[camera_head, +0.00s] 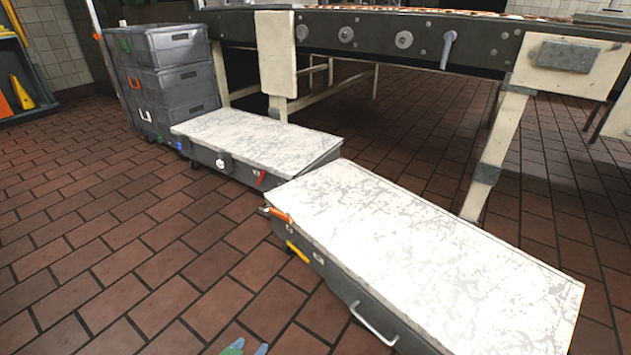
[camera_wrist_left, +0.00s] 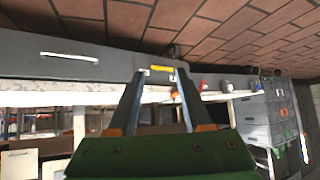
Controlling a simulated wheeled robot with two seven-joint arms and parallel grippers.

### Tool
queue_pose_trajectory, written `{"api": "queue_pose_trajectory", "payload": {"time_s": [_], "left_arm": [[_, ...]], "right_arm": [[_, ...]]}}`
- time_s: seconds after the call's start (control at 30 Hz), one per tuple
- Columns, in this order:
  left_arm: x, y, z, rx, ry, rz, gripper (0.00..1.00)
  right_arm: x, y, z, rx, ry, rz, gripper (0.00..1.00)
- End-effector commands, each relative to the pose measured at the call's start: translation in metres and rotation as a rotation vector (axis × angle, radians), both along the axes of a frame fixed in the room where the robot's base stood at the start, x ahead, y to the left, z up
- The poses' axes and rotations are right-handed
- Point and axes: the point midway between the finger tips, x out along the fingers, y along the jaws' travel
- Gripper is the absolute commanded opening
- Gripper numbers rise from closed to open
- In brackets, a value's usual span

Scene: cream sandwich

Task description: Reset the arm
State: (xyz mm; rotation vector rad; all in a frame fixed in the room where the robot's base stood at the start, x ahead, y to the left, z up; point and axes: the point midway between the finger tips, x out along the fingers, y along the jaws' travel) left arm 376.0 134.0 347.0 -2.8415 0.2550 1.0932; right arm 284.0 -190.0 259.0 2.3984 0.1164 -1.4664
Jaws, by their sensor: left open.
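My left gripper (camera_head: 246,349) just shows at the bottom edge of the head view, over the brick floor. In the left wrist view its two fingers (camera_wrist_left: 161,76) stand apart with nothing between them. The green body of the gripper fills the bottom of that view. It is clear of the low white-topped platforms in the head view. My right gripper is in no view.
A near white-topped platform (camera_head: 420,250) and a farther one (camera_head: 255,138) stand on the floor. Stacked grey crates (camera_head: 170,85) stand at the left, beside a conveyor frame (camera_head: 370,35). The brick floor (camera_head: 110,260) at left is free.

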Motion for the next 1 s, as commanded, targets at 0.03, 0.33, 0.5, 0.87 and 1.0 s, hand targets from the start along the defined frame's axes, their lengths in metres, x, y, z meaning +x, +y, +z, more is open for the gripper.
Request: {"api": "queue_pose_trajectory", "payload": {"time_s": [0.03, 0.33, 0.5, 0.87, 1.0], "left_arm": [[-0.036, 0.008, -0.008, 0.027, 0.162, 0.010, 0.50], [-0.169, 0.033, 0.013, 0.109, 0.635, 0.022, 0.50], [-0.207, 0.039, 0.073, 0.122, 0.672, 0.010, 0.50], [-0.287, 0.054, 0.155, 0.143, 0.728, -0.012, 0.50], [-0.291, 0.055, 0.149, 0.143, 0.730, -0.013, 0.50]], "right_arm": [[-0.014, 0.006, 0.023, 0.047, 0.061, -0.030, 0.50], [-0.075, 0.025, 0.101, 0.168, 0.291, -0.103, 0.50], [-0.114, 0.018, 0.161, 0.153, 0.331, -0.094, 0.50], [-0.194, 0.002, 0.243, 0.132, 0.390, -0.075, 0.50], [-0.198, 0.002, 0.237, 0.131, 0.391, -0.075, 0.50]]}}
